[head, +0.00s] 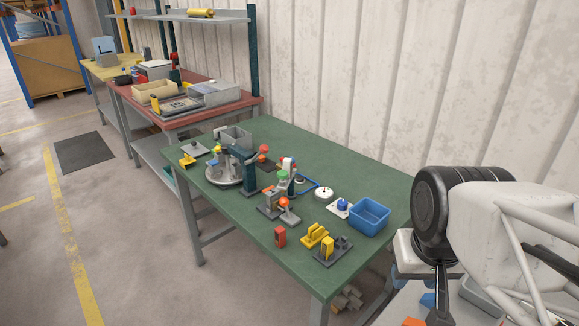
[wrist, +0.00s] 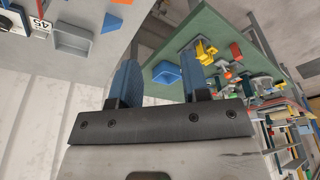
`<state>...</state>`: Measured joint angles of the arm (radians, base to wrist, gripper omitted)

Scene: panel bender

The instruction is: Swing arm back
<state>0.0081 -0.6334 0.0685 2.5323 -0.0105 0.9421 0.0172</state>
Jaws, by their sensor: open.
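A machine with a round grey base (head: 224,175) and a dark teal upright arm (head: 241,168) stands on the green table's left half. A grey box-like part stands behind it. An orange knob (head: 264,149) is beside the arm. A second small fixture with a grey block (head: 270,204), a green cap and an orange ball is to its right. I cannot tell for certain which part is the bender's swing arm. My gripper (wrist: 159,85) has two blue fingers standing apart with nothing between them in the wrist view. It is away from the fixtures.
The green table (head: 330,163) also holds a blue bin (head: 369,216), a red block (head: 280,237), yellow parts (head: 315,235) and a white round disc (head: 324,194). A corrugated wall (head: 400,90) is close behind. A red-topped table (head: 185,115) stands further left. Open floor lies in front.

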